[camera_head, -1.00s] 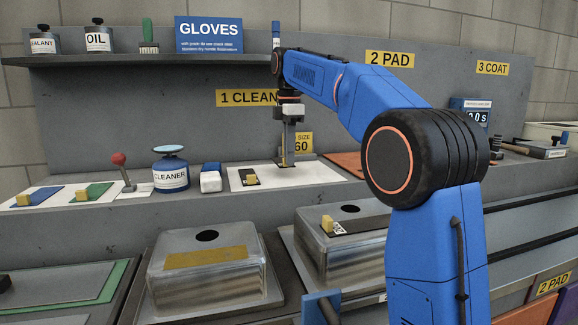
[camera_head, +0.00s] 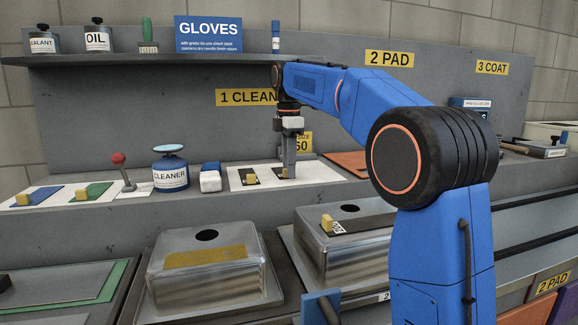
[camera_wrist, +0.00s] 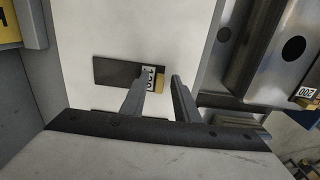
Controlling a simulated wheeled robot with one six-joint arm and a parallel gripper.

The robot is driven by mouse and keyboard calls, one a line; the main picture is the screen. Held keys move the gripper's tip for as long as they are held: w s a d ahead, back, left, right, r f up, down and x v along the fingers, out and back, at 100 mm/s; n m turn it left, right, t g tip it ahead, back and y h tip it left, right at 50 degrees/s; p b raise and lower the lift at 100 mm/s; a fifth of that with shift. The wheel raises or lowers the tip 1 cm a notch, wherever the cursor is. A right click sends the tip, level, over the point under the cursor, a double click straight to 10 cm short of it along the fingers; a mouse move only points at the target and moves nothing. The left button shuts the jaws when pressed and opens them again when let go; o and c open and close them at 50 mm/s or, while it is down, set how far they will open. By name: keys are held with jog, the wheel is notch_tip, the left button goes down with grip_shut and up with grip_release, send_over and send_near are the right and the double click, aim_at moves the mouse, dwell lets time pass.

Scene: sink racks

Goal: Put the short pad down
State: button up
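A short dark pad (camera_head: 279,173) lies flat on the white mat (camera_head: 318,172). It has a yellow knob and a small white label at one end. My gripper (camera_head: 288,176) stands upright right above it. In the wrist view the same pad (camera_wrist: 115,71) shows beyond my fingertips. Its knob (camera_wrist: 160,87) sits between the two fingers (camera_wrist: 159,88), with a gap visible on the right finger's side. My gripper looks open around the knob. The front finger hides part of the knob in the head view.
Another dark pad (camera_head: 247,178) with a yellow knob lies just left on the mat. A blue and white block (camera_head: 210,178) and the cleaner jar (camera_head: 171,172) stand further left. Metal basins (camera_head: 207,272) stand in front, below the shelf. An orange sheet (camera_head: 350,162) lies to the right.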

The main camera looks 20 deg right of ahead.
jog(key=shift+r, duration=3.85)
